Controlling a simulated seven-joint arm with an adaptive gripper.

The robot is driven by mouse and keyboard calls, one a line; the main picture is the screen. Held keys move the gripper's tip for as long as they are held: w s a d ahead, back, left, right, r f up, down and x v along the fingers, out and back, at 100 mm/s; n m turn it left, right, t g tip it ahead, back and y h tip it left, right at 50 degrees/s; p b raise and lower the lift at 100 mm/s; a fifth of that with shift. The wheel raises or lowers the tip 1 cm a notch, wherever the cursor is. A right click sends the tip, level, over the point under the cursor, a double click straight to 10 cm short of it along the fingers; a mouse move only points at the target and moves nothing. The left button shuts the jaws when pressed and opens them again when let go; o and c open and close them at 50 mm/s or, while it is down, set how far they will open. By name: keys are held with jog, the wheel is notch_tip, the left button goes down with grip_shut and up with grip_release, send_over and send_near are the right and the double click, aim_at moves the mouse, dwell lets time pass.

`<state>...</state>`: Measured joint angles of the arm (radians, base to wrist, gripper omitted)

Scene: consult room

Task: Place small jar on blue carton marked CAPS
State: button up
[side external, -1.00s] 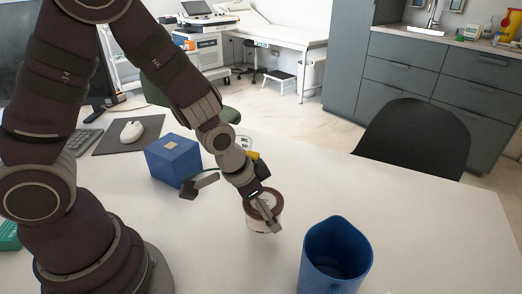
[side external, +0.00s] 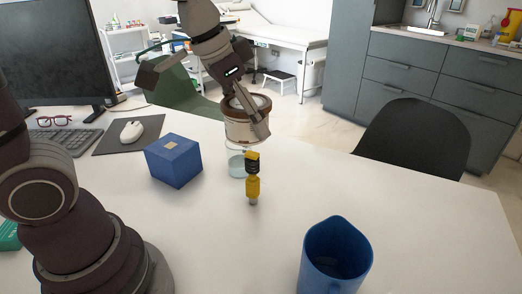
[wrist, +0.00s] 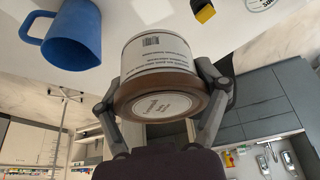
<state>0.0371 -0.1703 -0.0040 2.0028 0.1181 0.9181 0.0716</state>
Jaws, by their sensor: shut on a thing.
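The small jar (side external: 247,127) has a brown lid and a pale printed body. My gripper (side external: 248,112) is shut on it and holds it in the air above the table. In the wrist view the jar (wrist: 158,60) sits between both fingers of my gripper (wrist: 160,100), lid towards the camera. The blue carton (side external: 173,160) stands on the table to the left of and below the held jar, with a tan patch on its top. No CAPS lettering can be read on it. Its top is clear.
A blue mug (side external: 335,255) stands at the front right and shows in the wrist view (wrist: 72,35). A mouse (side external: 131,131) and keyboard (side external: 77,141) lie left. The right of the table is clear.

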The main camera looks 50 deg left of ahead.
jog(key=w+a+n+y, duration=0.2)
jog(key=a+n, duration=0.3)
jog(key=a, duration=0.9)
jog(key=n+y, duration=0.2)
jog(key=n, duration=0.2)
send_over(174, 142)
jog(key=d, duration=0.1)
jog(key=shift+g, duration=0.3)
jog(key=f, duration=1.3)
jog(key=shift+s+a+f, duration=0.15)
jog(key=shift+s+a, duration=0.1)
jog(key=shift+s, duration=0.15)
jog(key=shift+f, duration=0.15)
jog(key=o, duration=1.3)
jog(key=shift+c, duration=0.2)
